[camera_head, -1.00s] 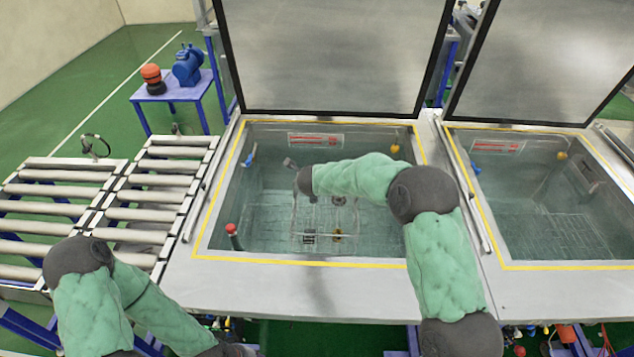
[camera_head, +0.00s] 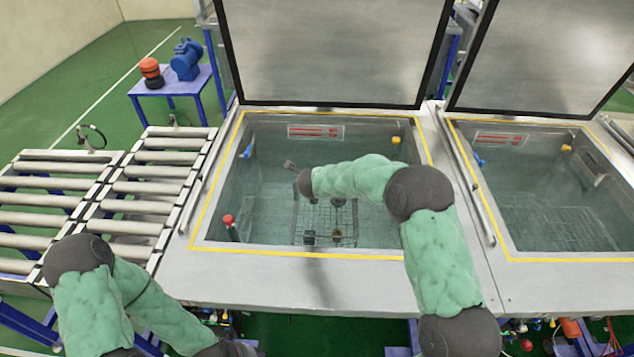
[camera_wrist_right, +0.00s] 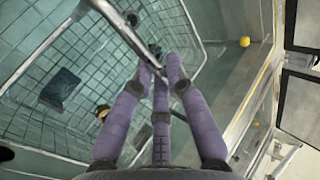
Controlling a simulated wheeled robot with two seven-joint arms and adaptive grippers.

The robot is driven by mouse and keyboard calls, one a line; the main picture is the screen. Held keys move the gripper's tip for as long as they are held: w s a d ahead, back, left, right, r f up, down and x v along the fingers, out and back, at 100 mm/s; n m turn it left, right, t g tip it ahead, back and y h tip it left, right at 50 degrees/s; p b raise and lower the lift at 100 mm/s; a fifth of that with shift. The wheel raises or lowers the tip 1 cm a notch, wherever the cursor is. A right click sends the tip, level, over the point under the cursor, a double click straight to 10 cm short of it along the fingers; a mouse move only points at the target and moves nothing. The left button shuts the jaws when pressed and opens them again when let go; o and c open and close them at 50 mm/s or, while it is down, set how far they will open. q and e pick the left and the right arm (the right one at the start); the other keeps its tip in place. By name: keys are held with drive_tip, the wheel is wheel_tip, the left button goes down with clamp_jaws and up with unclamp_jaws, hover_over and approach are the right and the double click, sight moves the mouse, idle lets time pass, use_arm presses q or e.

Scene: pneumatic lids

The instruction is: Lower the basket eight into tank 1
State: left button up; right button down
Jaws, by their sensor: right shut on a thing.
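The wire basket (camera_head: 325,242) hangs inside the open left-hand tank (camera_head: 300,250), with a few dark and brass parts in it. It shows larger in the right wrist view (camera_wrist_right: 112,52), under my gripper. My right arm reaches over the tank from the right. My right gripper (camera_wrist_right: 158,80) is shut on the metal bar of the basket's handle. In the head view, the forearm and wrist hide part of the basket. Whether the basket touches the tank floor I cannot tell. My left arm is at the lower left, its gripper out of view.
A second open tank (camera_head: 510,257) with a wire basket (camera_head: 575,230) inside stands at the right. Both lids (camera_head: 330,50) are up. A roller conveyor (camera_head: 130,205) is at the left. A red-capped post (camera_head: 230,225) stands in the tank's near left corner.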

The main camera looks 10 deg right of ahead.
wheel_tip(320, 180, down, 6)
drive_tip(key=b, duration=0.4)
drive_tip(key=shift+w, duration=0.15)
idle(0.5)
drive_tip(key=shift+f+b, duration=0.3)
drive_tip(key=shift+f, duration=0.3)
idle(0.6)
drive_tip(key=c, duration=1.2)
unclamp_jaws()
drive_tip(key=shift+o, duration=0.2)
